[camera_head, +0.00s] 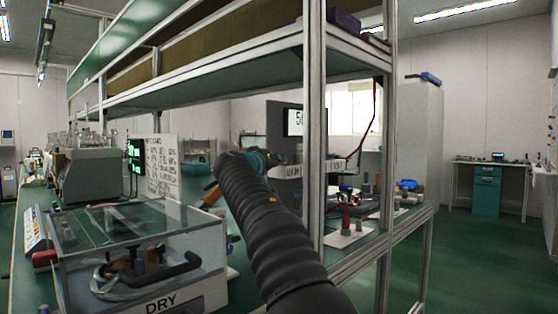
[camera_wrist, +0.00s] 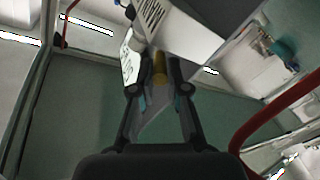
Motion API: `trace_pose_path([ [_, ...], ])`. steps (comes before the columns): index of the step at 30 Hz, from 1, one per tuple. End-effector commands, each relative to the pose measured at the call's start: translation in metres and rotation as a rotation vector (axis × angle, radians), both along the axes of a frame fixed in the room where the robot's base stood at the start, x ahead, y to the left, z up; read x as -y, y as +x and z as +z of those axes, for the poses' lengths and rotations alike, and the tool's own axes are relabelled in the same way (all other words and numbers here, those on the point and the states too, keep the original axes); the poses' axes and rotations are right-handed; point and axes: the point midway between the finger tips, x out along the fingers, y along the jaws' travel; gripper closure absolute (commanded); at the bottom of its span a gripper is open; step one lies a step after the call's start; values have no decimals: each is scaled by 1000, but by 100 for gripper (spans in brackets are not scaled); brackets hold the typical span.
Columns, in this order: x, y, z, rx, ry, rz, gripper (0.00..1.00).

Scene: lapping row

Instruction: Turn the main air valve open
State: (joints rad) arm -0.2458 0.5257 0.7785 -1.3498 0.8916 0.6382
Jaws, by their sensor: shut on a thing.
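In the wrist view my gripper (camera_wrist: 160,84) has a dark finger on each side of a small brass-yellow piece (camera_wrist: 160,66). It is shut on this piece, which I take to be the main air valve's handle; the fingers hide much of it. A white sign (camera_wrist: 185,30) with black lettering is just beyond. My sleeved arm and a rack post hide the gripper tips and valve there. The handle's angle cannot be told.
A red hose (camera_wrist: 280,108) curves past the right of my gripper. In the head view, an upright rack post (camera_head: 313,120) stands close right of my arm. A clear-lidded box marked DRY (camera_head: 190,285) is at lower left. Open green floor (camera_head: 485,265) lies to the right.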

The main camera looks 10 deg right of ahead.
Motion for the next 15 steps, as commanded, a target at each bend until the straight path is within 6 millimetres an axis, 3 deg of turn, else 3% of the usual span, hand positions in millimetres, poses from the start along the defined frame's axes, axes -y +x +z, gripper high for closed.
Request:
trace_pose_path([
  [15, -10, 9, 2, -1, -1, -200, 100],
])
